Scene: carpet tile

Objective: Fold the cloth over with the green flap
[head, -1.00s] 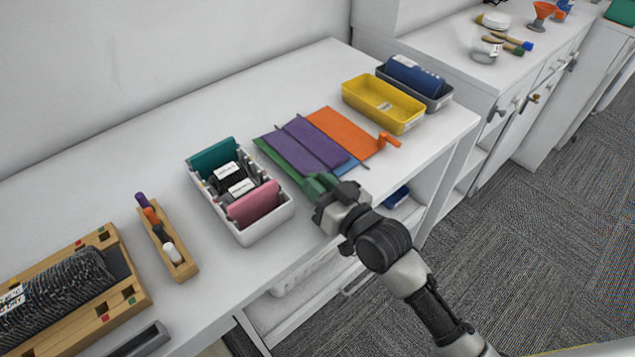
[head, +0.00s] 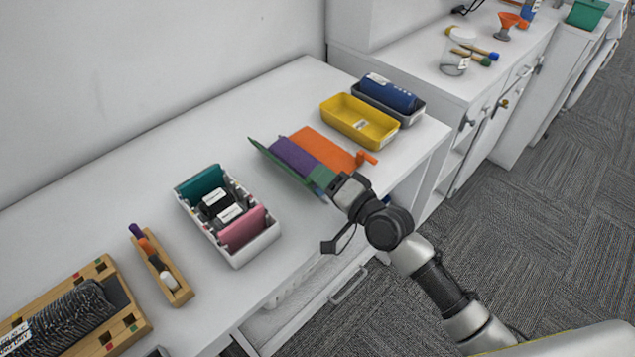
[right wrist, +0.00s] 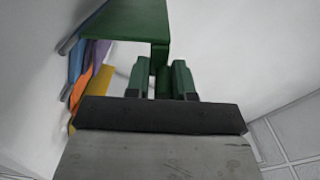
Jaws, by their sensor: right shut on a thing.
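The cloth lies on the white table with an orange flap (head: 328,149) flat at its right and a purple part (head: 297,158) beside it. The green flap (head: 287,168) is raised and tilted along the purple part's left side. In the right wrist view the green flap (right wrist: 138,20) is large at the top, with purple, blue and orange layers behind it at the left. My right gripper (head: 335,184) is shut on the green flap's near end, at the table's front edge. An orange tab (head: 367,158) sticks out from the orange flap. My left gripper is not in view.
A yellow tray (head: 352,133) and a grey tray with a blue roll (head: 389,93) stand behind the cloth to the right. A white bin (head: 238,258) with teal and pink items stands to the left, and a wooden marker holder (head: 172,282) lies beyond it.

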